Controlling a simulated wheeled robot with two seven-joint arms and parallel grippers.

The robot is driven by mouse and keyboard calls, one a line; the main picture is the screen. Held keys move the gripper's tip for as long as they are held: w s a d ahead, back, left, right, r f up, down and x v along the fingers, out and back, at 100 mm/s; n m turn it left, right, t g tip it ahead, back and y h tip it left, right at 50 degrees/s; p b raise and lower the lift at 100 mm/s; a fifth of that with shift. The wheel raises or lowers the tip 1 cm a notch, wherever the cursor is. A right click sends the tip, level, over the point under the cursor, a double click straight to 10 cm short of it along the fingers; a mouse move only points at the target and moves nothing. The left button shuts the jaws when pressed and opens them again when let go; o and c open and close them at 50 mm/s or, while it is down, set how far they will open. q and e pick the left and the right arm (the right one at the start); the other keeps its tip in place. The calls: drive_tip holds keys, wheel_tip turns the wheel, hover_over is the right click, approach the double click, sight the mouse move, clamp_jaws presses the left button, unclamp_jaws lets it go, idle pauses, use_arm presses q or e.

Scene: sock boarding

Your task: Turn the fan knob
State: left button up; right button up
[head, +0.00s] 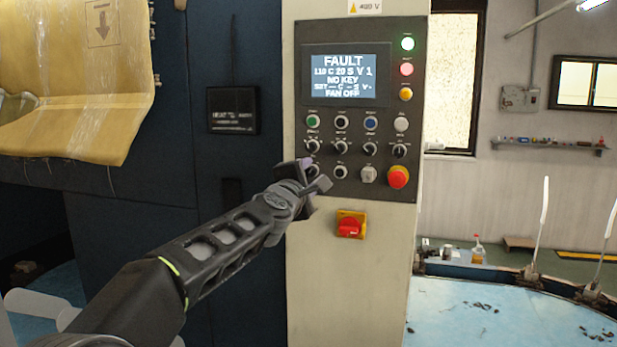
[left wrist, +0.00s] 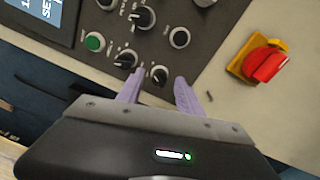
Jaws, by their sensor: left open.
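A dark control panel (head: 357,160) on a cream cabinet carries rows of buttons and black knobs. Its screen (head: 338,75) reads FAULT, NO KEY and, at the bottom, FAN OFF. My left gripper (head: 313,174) is at the panel's lower left, open. In the left wrist view its two purple fingers (left wrist: 158,92) stand on either side of the bottom-left black knob (left wrist: 160,74); I cannot tell whether they touch it. Another black knob (left wrist: 125,60) sits above it in that column, below a green button (left wrist: 95,42). The knob labels are too small to read. My right gripper is out of view.
A red emergency button (head: 398,177) is at the panel's lower right. A red switch on a yellow plate (head: 350,224) sits below the panel, right of my left gripper. A yellowish plastic-wrapped sheet (head: 75,85) hangs at the left. A light-blue round table (head: 480,315) is at the lower right.

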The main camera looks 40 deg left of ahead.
use_arm(q)
drive_tip(key=v, duration=0.7)
drive_tip(key=shift+s+b, duration=0.2)
drive_tip(key=shift+b, duration=0.2)
drive_tip(key=shift+d, duration=0.1)
